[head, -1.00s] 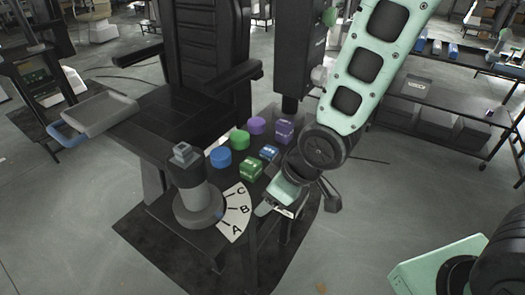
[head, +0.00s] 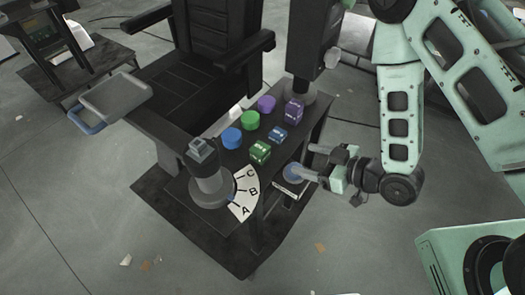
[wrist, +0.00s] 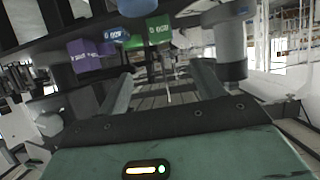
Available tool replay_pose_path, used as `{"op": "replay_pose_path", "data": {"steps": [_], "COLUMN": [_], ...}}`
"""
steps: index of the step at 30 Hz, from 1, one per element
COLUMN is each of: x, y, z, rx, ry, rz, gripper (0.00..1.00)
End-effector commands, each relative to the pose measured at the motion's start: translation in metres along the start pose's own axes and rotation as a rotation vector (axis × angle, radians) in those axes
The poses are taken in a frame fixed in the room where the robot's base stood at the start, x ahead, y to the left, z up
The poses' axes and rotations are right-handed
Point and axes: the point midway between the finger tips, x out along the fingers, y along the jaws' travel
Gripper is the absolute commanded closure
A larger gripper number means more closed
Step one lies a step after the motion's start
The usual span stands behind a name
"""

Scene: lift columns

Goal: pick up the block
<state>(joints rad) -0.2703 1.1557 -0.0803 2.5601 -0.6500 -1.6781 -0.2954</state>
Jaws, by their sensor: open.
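Three blocks stand on the dark table: a green block (head: 260,152), a blue block (head: 279,135) and a purple block (head: 294,111). In the wrist view the purple block (wrist: 84,54), the blue block (wrist: 115,38) and the green block (wrist: 158,31) appear along the top. My gripper (head: 303,163) is open and empty, right of the table edge in the head view, with its fingers pointing left toward the blocks. In the wrist view its two fingers (wrist: 163,84) are apart with nothing between them, and the blocks are beyond the tips.
Blue (head: 232,138), green (head: 250,120) and purple (head: 266,104) round pieces stand behind the blocks. A grey knob column (head: 207,178) with a white A-B-C dial (head: 244,201) stands at the table's front. A black chair (head: 215,45) is behind. Floor right of the table looks open.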

Motion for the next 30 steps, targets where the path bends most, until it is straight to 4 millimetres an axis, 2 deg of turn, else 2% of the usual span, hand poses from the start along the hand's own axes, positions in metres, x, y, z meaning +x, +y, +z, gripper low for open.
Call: {"op": "replay_pose_path", "data": {"steps": [1,9,30], "x": [0.010,0.037,0.089], "y": [0.000,0.000,0.000], "z": [0.006,0.006,0.004], "rx": [-0.004,-0.003,-0.002], "ry": [0.005,0.005,0.003], "rz": [0.000,0.000,0.002], "gripper": [0.33,0.33,0.33]}}
